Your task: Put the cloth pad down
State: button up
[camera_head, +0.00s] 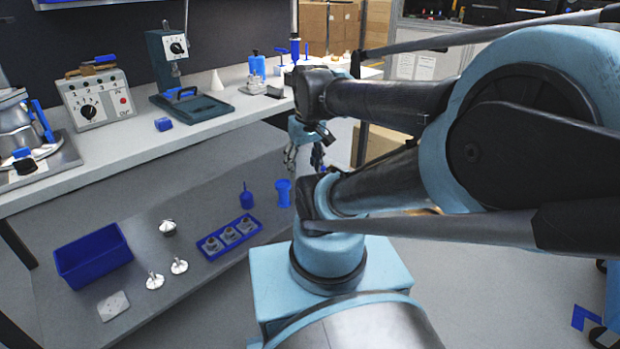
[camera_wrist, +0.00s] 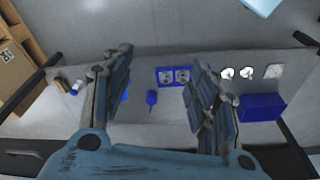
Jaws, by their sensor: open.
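The cloth pad is a small light-grey square (camera_head: 113,305) lying flat on the lower shelf, in front of the blue bin, at the lower left of the head view. It also shows at the right of the wrist view (camera_wrist: 272,71).
The upper bench (camera_head: 110,158) overhangs at the back with instruments. Cardboard boxes (camera_head: 327,27) stand behind.

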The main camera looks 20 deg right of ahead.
jog(key=f, duration=0.1)
jog(key=s+d+f+m, duration=0.1)
jog(key=s+f+m, duration=0.1)
jog(key=shift+s+d+f, duration=0.25)
jog(key=shift+w+f, duration=0.2)
jog(key=shift+w, duration=0.35)
jog(key=shift+o, duration=0.5)
